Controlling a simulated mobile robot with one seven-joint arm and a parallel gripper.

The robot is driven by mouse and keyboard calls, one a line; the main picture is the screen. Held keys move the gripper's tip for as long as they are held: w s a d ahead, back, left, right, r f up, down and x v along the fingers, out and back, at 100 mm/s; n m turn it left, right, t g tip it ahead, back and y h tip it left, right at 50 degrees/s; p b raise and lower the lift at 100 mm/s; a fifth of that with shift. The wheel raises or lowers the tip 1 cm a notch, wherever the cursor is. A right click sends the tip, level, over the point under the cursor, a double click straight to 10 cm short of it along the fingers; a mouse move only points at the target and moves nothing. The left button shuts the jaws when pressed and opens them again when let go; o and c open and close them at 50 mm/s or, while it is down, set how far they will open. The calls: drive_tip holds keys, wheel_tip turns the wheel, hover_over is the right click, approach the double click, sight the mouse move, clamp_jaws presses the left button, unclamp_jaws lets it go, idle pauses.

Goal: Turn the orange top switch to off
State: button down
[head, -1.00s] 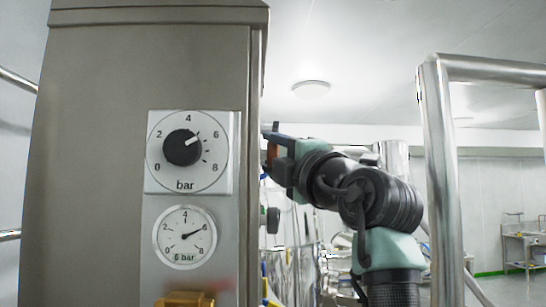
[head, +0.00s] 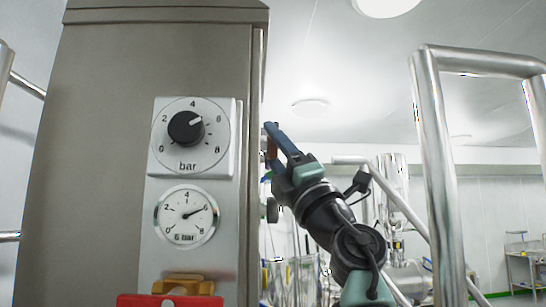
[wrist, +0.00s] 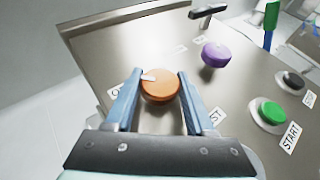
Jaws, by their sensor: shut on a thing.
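The orange top switch (wrist: 160,86) is a round knob with a white mark on its upper-left rim, on the grey metal panel (wrist: 110,50) in the wrist view. My gripper (wrist: 158,79) has its two blue fingers on either side of the knob, shut on it. The mark points left, roughly toward a white label (wrist: 116,92) that is partly hidden by the left finger. In the head view my gripper (head: 269,134) is at the right side of the steel cabinet (head: 90,150), with a bit of orange between its fingers; the panel face is hidden there.
The wrist view shows a purple button (wrist: 216,54), a green button (wrist: 271,112) by a START label, and a black knob (wrist: 291,79). The head view shows a black bar dial (head: 186,128), a gauge (head: 187,215) and a steel rail (head: 440,180) to the right.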

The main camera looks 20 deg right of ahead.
drive_tip(key=shift+n+y+b, duration=0.4)
drive_tip(key=shift+n+y, duration=0.2)
drive_tip(key=shift+y, duration=0.2)
drive_tip(key=shift+c, duration=1.3)
unclamp_jaws()
drive_tip(key=b+v, duration=0.5)
drive_tip(key=v, duration=0.2)
drive_tip(key=shift+f, duration=0.25)
drive_tip(key=shift+s+f, duration=0.1)
drive_tip(key=shift+s, duration=0.05)
